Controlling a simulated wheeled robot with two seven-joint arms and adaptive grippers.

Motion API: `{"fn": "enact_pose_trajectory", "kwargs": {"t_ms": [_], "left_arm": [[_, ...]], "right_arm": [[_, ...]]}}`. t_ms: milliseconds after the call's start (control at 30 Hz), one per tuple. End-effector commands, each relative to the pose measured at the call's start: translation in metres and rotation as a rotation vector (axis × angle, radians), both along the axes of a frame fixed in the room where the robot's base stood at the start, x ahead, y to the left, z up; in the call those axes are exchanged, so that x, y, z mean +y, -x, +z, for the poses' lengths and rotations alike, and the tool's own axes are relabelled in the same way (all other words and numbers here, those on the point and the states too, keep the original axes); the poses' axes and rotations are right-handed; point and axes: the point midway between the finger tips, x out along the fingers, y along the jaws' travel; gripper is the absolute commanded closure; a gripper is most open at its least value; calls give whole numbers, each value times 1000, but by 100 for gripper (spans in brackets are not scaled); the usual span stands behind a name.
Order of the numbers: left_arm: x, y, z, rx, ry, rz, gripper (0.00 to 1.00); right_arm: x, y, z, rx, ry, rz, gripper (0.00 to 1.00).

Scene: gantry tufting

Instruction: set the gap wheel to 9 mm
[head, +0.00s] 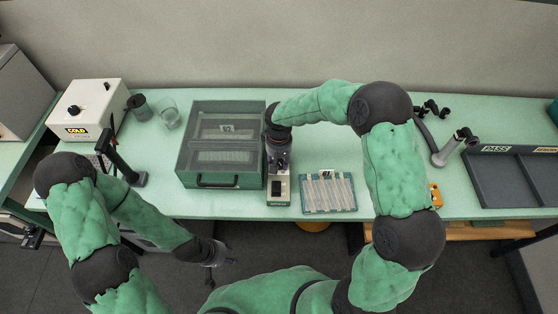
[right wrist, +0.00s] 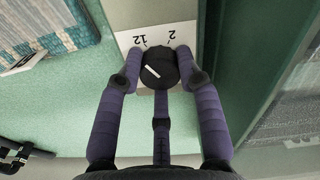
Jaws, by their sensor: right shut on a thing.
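The gap wheel is a round black knob (right wrist: 157,60) with a white pointer line, on a pale plate (right wrist: 133,38) in the right wrist view. My right gripper (right wrist: 160,76) is shut on the knob, with fingers on both sides and one below. In the head view it (head: 278,158) is over the small cream unit (head: 279,199). My left gripper (head: 222,259) is low in front of the table; its fingers are unclear.
A green lidded case (head: 222,181) stands close left of the cream unit. A blue tray with pale strips (head: 328,210) lies to its right. A white COLD box (head: 89,108), a glass beaker (head: 170,116) and a dark sectioned tray (head: 510,175) stand farther out.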

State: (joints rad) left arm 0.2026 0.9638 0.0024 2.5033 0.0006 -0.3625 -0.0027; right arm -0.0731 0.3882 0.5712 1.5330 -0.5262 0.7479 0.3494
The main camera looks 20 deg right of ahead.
Motion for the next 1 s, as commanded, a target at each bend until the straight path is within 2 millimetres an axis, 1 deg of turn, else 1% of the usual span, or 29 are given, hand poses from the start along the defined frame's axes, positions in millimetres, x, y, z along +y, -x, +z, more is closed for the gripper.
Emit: {"fn": "enact_pose_trajectory", "kwargs": {"t_ms": [267, 1000], "left_arm": [[0, 0, 5, 0, 0, 0, 60], [0, 0, 27, 0, 0, 0, 60]], "right_arm": [[0, 0, 1, 0, 0, 164, 96], [0, 0, 1, 1, 0, 861, 96]]}}
